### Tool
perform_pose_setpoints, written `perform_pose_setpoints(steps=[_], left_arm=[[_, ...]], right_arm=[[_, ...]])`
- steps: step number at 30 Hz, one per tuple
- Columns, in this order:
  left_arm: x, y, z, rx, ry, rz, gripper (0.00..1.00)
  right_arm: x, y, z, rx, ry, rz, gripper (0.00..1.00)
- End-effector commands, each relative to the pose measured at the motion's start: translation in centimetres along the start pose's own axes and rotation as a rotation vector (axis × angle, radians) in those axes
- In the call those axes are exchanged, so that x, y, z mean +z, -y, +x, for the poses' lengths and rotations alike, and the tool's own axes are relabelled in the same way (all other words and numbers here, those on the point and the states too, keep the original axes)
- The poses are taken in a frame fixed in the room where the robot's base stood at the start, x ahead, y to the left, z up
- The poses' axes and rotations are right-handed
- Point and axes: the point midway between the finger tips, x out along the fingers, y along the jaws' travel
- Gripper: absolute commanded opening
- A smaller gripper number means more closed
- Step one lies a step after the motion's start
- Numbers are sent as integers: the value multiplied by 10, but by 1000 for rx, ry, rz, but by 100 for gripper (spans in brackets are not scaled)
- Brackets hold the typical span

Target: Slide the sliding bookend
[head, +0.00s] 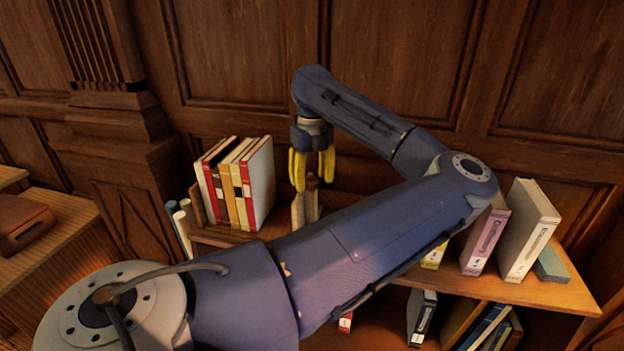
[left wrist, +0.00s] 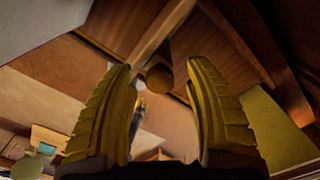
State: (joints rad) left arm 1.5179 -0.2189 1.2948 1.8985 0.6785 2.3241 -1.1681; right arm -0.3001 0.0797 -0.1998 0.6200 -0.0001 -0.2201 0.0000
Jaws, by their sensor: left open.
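The sliding bookend (head: 298,212) is a small upright wooden piece on the shelf, right of the leaning books, with a gap between them. A wooden knob or handle (head: 312,183) stands at its top. My left gripper (head: 312,175) points down over it, with its yellow fingers on either side of the knob. In the left wrist view the fingers are apart, and a round brown knob (left wrist: 159,78) shows between them. I cannot tell whether a finger touches it. My forearm hides part of the shelf right of the bookend. My right gripper is not in view.
Several books (head: 238,185) lean in a row left of the bookend. A pink book (head: 486,240) and a thick white book (head: 529,230) stand on the shelf's right part. More books stand on the lower shelf. A panelled wall (head: 400,60) closes off the back.

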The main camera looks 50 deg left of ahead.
Motion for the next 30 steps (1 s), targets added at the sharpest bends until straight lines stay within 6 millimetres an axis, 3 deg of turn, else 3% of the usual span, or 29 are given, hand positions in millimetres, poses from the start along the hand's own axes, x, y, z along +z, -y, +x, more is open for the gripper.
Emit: perform_pose_setpoints(steps=[10, 23, 30], left_arm=[[0, 0, 1, 0, 0, -1, 52], [0, 0, 1, 0, 0, -1, 2], [0, 0, 1, 0, 0, -1, 0]], right_arm=[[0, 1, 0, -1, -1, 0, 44], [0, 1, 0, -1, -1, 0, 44], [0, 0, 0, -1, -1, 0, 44]])
